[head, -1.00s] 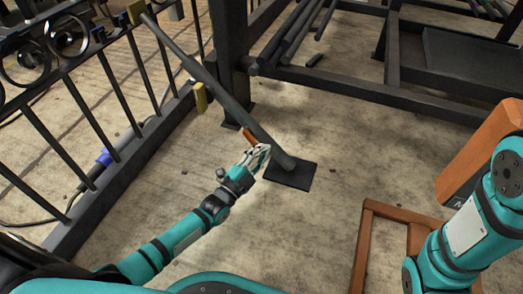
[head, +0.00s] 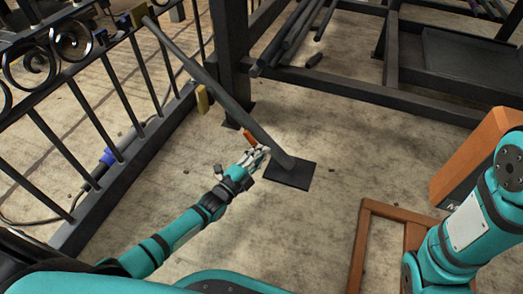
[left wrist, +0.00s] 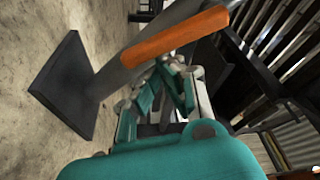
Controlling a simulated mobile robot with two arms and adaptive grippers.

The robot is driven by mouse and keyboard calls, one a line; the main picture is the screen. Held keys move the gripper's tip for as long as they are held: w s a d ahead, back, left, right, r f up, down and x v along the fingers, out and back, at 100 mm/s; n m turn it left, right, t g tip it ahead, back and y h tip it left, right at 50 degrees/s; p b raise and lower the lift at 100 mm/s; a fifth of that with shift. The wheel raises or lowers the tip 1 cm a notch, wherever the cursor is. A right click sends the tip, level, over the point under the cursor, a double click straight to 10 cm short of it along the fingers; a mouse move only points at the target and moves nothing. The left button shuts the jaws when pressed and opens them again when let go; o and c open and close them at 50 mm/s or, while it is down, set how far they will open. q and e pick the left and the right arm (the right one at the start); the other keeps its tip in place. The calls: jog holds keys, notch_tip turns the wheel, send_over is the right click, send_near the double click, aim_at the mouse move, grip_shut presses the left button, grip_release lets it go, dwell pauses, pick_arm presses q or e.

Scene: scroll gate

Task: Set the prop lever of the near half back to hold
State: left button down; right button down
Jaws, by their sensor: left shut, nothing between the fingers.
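The prop is a dark tube (head: 206,83) that slants from the ornate gate half down to a square black base plate (head: 291,176) on the floor. Its orange lever (head: 249,138) sits on the lower part of the tube. In the left wrist view the lever (left wrist: 176,38) lies along the tube, close above the fingers. My left gripper (head: 257,158) is shut and empty, just below the lever and beside the tube. Whether it touches the lever I cannot tell. My right gripper is out of view.
The dark gate half (head: 120,85) with upright bars stands at the left. A black steel rack (head: 350,88) with loose tubes fills the back. An orange frame (head: 362,240) stands at the lower right. The concrete floor around the base plate is clear.

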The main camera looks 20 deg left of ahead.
pick_arm(q)
jog(key=m+p, duration=0.1)
jog(key=m, duration=0.1)
jog(key=a+m+g+p, duration=0.1)
jog(key=p, duration=0.1)
jog(key=shift+f+m, duration=0.15)
jog(key=shift+m, duration=0.25)
jog(key=shift+a+f+m+g+p, duration=0.5)
jog(key=shift+a+f+m+p, duration=0.25)
jog(key=shift+a+f+m, duration=0.2)
